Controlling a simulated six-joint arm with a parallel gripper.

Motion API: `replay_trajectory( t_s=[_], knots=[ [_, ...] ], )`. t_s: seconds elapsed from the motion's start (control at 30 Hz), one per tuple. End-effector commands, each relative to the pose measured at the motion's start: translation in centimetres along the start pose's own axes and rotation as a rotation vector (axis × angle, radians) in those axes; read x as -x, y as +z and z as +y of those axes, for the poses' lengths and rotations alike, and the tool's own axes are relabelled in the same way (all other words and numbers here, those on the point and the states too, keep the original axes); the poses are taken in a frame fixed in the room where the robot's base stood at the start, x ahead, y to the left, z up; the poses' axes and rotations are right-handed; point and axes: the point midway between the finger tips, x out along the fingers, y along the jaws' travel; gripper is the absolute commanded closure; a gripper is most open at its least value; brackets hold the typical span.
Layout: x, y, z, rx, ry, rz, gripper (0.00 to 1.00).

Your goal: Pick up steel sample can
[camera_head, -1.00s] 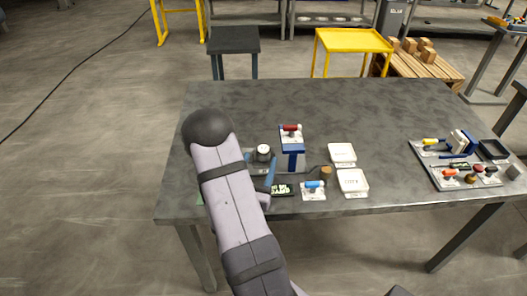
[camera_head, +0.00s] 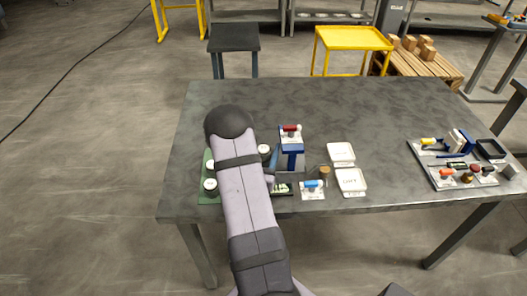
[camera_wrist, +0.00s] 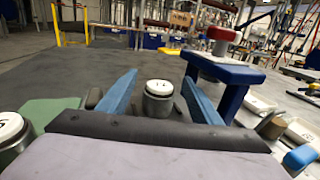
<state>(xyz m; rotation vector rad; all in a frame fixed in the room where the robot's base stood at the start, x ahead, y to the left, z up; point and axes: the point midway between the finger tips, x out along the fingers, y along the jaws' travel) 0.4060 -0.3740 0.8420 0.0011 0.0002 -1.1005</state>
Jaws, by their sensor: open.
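A grey steel can with a white, marked lid (camera_wrist: 158,102) stands upright in the wrist view. It also shows in the head view (camera_head: 264,149), just right of my arm. My gripper (camera_wrist: 160,78) is open, with one blue finger on each side of this can; contact is not visible. In the head view my arm hides most of the gripper. A second grey can with a white lid (camera_wrist: 12,132) stands at the left edge of the wrist view. In the head view, two white-lidded cans, near (camera_head: 210,185) and far (camera_head: 210,166), stand on a green mat (camera_head: 207,199).
A blue press frame with a red-handled top (camera_head: 291,147) stands close right of the can. Right of it are a blue-handled item (camera_head: 313,185), a brown cylinder (camera_head: 324,171) and two white trays (camera_head: 351,181). The table's back is clear.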

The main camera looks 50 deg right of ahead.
Motion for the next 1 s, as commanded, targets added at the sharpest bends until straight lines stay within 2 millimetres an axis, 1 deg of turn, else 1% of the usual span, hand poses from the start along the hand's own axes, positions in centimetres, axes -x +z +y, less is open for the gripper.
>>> replay_trajectory(
  t_s=[0.1, 0.3, 0.33, 0.37, 0.4, 0.47, 0.5, 0.53, 0.87, 1.0],
  knots=[
    [-0.58, 0.02, -0.02, 0.002, 0.000, 0.000, 0.42],
    [-0.63, -0.02, 0.01, 0.001, 0.001, 0.000, 0.42],
    [-0.63, -0.02, 0.01, 0.001, 0.001, 0.000, 0.44],
    [-0.63, -0.02, 0.01, 0.001, 0.001, 0.000, 0.51],
    [-0.62, -0.02, 0.00, 0.001, 0.000, 0.000, 0.61],
    [-0.62, -0.01, 0.00, 0.001, 0.000, 0.000, 0.75],
    [-0.61, -0.01, 0.01, 0.001, 0.000, 0.000, 0.85],
    [-0.61, -0.01, 0.01, 0.001, 0.000, 0.000, 0.89],
    [-0.62, 0.13, 0.02, 0.000, 0.000, -0.002, 0.89],
    [-0.64, 0.49, 0.02, 0.000, 0.000, -0.003, 0.89]
  ],
)
